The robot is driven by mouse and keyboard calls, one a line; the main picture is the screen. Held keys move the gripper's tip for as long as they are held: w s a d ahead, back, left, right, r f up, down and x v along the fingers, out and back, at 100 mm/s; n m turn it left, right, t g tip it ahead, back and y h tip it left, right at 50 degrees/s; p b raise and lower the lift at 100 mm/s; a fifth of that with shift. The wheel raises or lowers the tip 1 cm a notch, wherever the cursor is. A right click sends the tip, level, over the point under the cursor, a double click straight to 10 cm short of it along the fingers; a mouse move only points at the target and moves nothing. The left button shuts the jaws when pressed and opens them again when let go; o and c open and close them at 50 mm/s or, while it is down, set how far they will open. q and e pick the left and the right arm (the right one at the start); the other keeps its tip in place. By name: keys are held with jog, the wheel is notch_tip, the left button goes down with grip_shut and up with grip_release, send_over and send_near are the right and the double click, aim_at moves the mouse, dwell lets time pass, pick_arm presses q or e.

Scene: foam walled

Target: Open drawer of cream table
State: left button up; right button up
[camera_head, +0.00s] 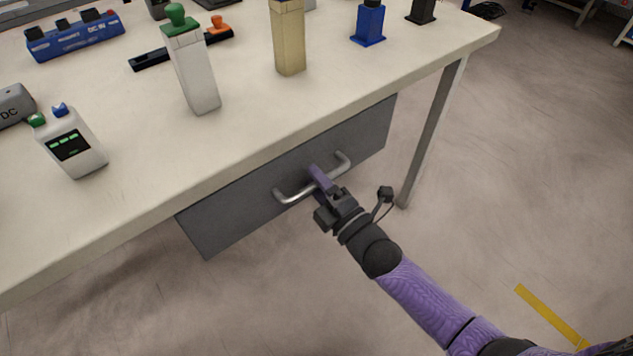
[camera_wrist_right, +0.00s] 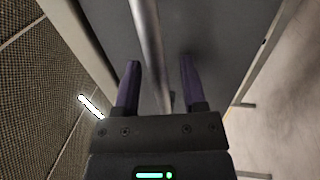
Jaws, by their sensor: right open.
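The cream table (camera_head: 245,125) runs across the head view from lower left to upper right. Its grey drawer (camera_head: 235,220) hangs under the front edge, and its front looks flush below the tabletop. A silver bar handle (camera_head: 292,197) is fixed on the drawer front. My right gripper (camera_head: 318,178) is at the middle of the handle. In the right wrist view, its two purple fingers (camera_wrist_right: 160,80) are open, with the handle bar (camera_wrist_right: 148,45) passing between them. I cannot tell whether either finger touches the bar. My left gripper is not in view.
On the tabletop stand a white bottle with a green top (camera_head: 195,75), a tan block (camera_head: 289,40), a blue item (camera_head: 369,25) and a white device with a screen (camera_head: 72,145). A table leg (camera_head: 432,135) is right of the drawer. The floor in front is clear.

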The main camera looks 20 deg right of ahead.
grip_shut()
dwell(0.9)
dwell(0.4)
